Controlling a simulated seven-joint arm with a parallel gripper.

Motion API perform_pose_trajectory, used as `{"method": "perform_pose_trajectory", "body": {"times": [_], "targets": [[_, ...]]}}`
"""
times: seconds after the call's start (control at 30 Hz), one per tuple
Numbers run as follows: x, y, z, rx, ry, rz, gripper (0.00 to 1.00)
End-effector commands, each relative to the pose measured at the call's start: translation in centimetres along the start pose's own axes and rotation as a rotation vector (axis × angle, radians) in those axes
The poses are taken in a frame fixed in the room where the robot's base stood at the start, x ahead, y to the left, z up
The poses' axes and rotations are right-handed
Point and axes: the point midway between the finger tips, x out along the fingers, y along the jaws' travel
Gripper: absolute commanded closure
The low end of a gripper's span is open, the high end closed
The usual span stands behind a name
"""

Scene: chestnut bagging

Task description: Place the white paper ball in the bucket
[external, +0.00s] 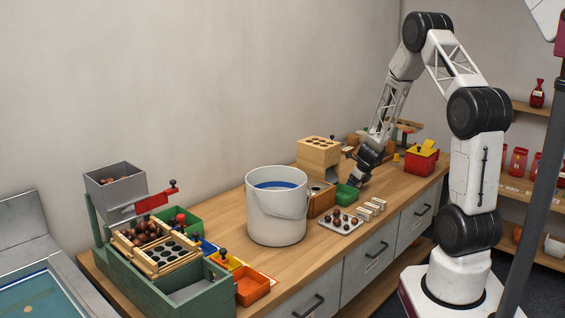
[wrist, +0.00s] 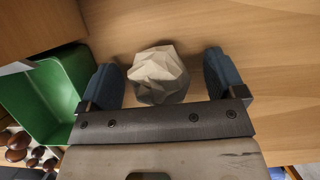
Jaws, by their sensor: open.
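The white paper ball (wrist: 158,66), crumpled and faceted, lies on the wooden worktop in the wrist view. It sits between the two dark fingers of my gripper (wrist: 160,82). The fingers are open, with a gap on each side of the ball. In the external view my gripper (external: 362,177) is low over the worktop, beside the small green bin, and I cannot make out the ball there. The white bucket (external: 277,222), with a wire handle and blue inside, stands upright mid-worktop, left of my gripper.
A green bin (wrist: 45,95) is close to my gripper's left finger. A tray of chestnuts (external: 341,222) and small wooden blocks (external: 371,209) are near the front edge. A wooden box (external: 318,154) stands between bucket and gripper. A green sorting machine (external: 165,280) is at left.

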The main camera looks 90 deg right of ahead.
Motion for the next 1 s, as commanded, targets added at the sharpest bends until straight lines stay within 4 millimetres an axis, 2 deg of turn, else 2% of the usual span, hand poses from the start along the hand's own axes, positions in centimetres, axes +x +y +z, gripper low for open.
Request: {"method": "perform_pose_trajectory", "body": {"times": [0.23, 0.57, 0.67, 0.7, 1.0], "targets": [[-0.02, 0.01, 0.0, 0.0, 0.0, 0.0, 0.11], [-0.02, 0.01, 0.0, 0.0, 0.0, 0.0, 0.62], [-0.02, 0.01, 0.0, 0.0, 0.0, 0.0, 0.62], [-0.02, 0.01, 0.0, 0.0, 0.0, 0.0, 0.66], [-0.26, 0.0, 0.12, 0.0, 0.0, 0.0, 0.66]]}}
